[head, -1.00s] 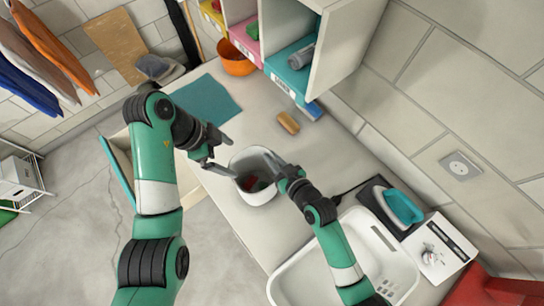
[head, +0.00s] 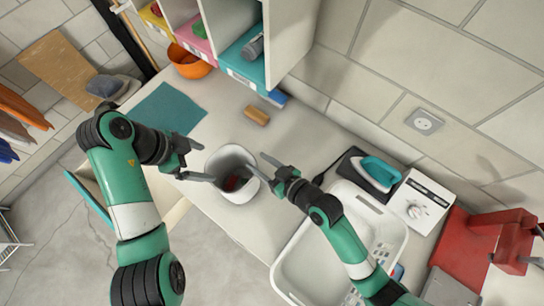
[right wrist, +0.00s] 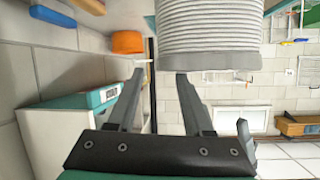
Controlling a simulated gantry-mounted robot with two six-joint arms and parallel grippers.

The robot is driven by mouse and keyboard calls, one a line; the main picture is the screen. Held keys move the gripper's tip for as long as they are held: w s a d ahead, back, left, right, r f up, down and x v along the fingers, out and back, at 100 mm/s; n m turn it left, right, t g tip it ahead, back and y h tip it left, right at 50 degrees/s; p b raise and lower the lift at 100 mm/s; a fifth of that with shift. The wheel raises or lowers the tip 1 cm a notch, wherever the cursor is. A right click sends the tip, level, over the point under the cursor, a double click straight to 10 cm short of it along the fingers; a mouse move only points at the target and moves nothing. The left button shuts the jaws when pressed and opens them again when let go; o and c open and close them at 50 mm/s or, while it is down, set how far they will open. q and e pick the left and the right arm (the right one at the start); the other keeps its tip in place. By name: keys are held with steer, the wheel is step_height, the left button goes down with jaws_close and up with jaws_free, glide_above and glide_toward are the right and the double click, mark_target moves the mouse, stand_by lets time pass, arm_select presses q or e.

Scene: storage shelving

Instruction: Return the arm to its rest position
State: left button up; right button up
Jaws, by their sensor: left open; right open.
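My left gripper (head: 205,160) is open and empty, just left of a white bin (head: 228,162) on the counter, with its fingers near the bin's rim. My right gripper (head: 262,166) is open and empty by the bin's right side, fingers pointing at the rim. Whether either touches the bin I cannot tell. A dark red item (head: 234,183) lies inside the bin. In the right wrist view, the open fingers of my right gripper (right wrist: 160,74) hold nothing; a pale ribbed form (right wrist: 210,35) fills the top, and I cannot tell what it is.
A white basket (head: 292,262) stands right of the bin, with an iron (head: 381,173) and a white box (head: 420,203) beyond. A brown block (head: 257,115) and teal mat (head: 165,108) lie behind. Shelving (head: 290,45) rises at the back; red equipment (head: 470,245) is far right.

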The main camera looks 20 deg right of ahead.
steer(key=v, duration=0.5)
steer(key=shift+s+d+r, duration=0.1)
steer(key=shift+s+d, duration=0.05)
steer(key=shift+s, duration=0.1)
